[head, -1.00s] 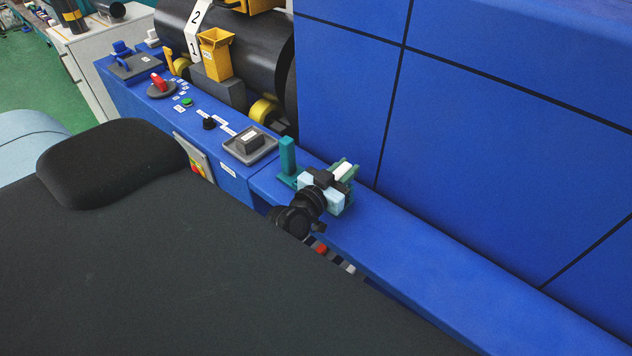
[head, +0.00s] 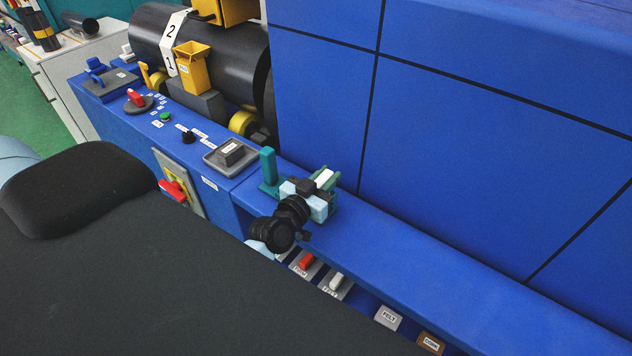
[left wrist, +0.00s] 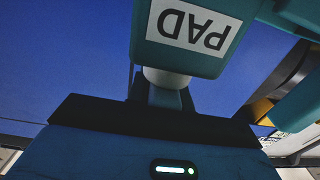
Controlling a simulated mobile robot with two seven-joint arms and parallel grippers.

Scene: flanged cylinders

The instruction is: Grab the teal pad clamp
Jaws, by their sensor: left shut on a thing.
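The teal pad clamp (head: 331,183) is on the blue ledge, with a white label on top. In the left wrist view a teal block with a "PAD" label (left wrist: 193,30) fills the top middle, right in front of the gripper. My left gripper (head: 312,187) is shut on the clamp and covers part of it. A teal upright post (head: 267,165) stands just left of the gripper; I cannot tell whether it is part of the clamp or its stand. Whether the clamp touches the ledge is hidden. My right gripper is not in view.
A tall blue panel (head: 480,150) rises right behind the ledge (head: 400,245). Left are a grey tray with a block (head: 230,152), a black knob (head: 188,137) and a red handle (head: 173,190). Labelled tags, including "FELT" (head: 388,318), line the lower front. The ledge to the right is clear.

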